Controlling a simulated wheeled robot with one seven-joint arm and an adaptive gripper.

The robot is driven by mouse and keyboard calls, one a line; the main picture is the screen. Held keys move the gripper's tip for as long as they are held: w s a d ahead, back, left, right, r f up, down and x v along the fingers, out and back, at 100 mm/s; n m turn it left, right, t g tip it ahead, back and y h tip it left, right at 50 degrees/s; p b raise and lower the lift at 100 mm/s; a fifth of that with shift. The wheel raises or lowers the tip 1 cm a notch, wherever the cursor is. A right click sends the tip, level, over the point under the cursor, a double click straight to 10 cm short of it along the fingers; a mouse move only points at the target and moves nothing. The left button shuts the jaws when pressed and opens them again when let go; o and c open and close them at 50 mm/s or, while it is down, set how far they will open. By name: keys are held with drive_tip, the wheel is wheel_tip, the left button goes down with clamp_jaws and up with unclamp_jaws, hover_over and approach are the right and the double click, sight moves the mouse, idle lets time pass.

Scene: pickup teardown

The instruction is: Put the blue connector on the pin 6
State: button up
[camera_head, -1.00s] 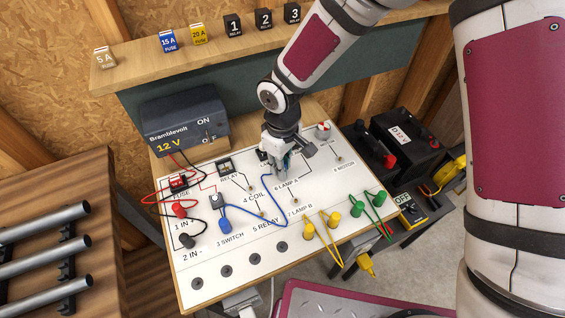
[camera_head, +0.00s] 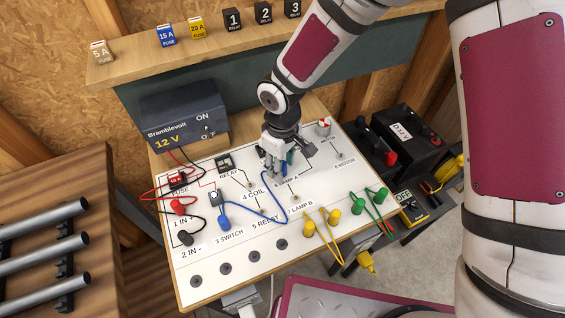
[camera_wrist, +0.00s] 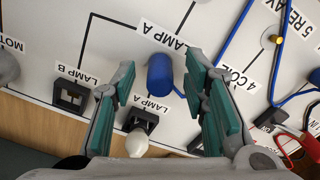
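The blue connector (camera_wrist: 160,76) stands between my gripper's fingers in the wrist view, beside a "LAMP A" label. My gripper (camera_wrist: 160,112) is open around it. A gap shows at the left finger; the right finger is very close to the connector. In the head view my gripper (camera_head: 277,173) is low over the board at the "6 LAMP A" label. Pin 6 is hidden under the connector or fingers, so I cannot tell how fully the connector is seated. Its blue cable (camera_head: 265,192) runs to another blue connector (camera_head: 224,222) at the switch.
The white board (camera_head: 215,258) also carries red (camera_head: 178,207), black (camera_head: 186,238), yellow (camera_head: 333,217) and green (camera_head: 383,194) connectors. Bare pin 7 (camera_head: 295,197) is close to my gripper. A lamp (camera_wrist: 137,143) stands near the fingers. The power supply (camera_head: 185,115) is behind.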

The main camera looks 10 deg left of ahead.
wheel_tip(320, 180, up, 12)
idle(0.7)
drive_tip(key=s+d+r+m+t+h, duration=0.1)
drive_tip(key=d+r+m, duration=0.2)
drive_tip(key=d+r, duration=0.45)
drive_tip(key=s+d+r+m+t, duration=0.1)
drive_tip(key=d+r+m+t, duration=0.15)
drive_tip(key=d+r, duration=0.5)
drive_tip(key=s+d+r+m+t, duration=0.1)
drive_tip(key=s+d+r+m, duration=0.1)
drive_tip(key=s+d, duration=0.4)
drive_tip(key=s+d+r+m+y, duration=0.1)
drive_tip(key=s+d+r+m, duration=0.2)
drive_tip(key=s+d+m, duration=0.2)
drive_tip(key=s+d, duration=0.1)
drive_tip(key=d, duration=0.2)
drive_tip(key=shift+s+r+t, duration=0.25)
drive_tip(key=shift+t, duration=0.1)
drive_tip(key=shift+a, duration=0.15)
